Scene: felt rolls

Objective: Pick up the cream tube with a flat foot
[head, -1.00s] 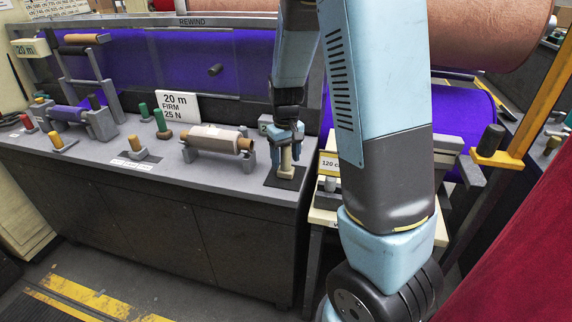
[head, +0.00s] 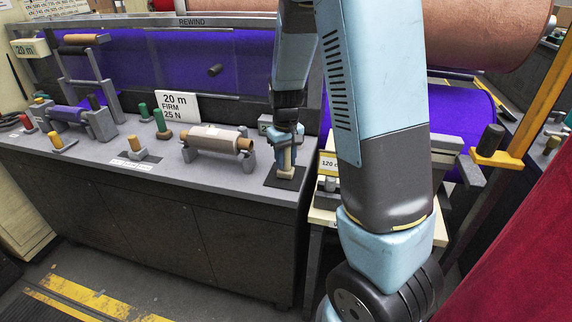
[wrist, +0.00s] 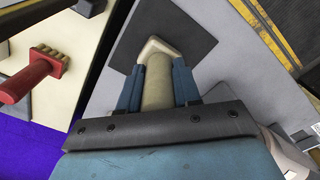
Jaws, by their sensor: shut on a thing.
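The cream tube with a flat foot (wrist: 157,85) stands upright on a dark square pad (head: 284,178) near the right end of the grey bench. It also shows in the head view (head: 286,160), partly covered by the fingers. My gripper (wrist: 157,88) comes down from above with its blue fingers on both sides of the tube and is shut on it. In the wrist view the flat foot sticks out beyond the fingertips over the dark pad (wrist: 197,38). I cannot tell whether the foot still touches the pad.
A beige roll on a cradle (head: 214,138) lies left of my gripper. A white "20 m FIRM 25 N" sign (head: 178,105) stands behind. Green and orange-topped pegs are further left. A red brush-like thing (wrist: 30,80) lies on a cream surface beside the bench.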

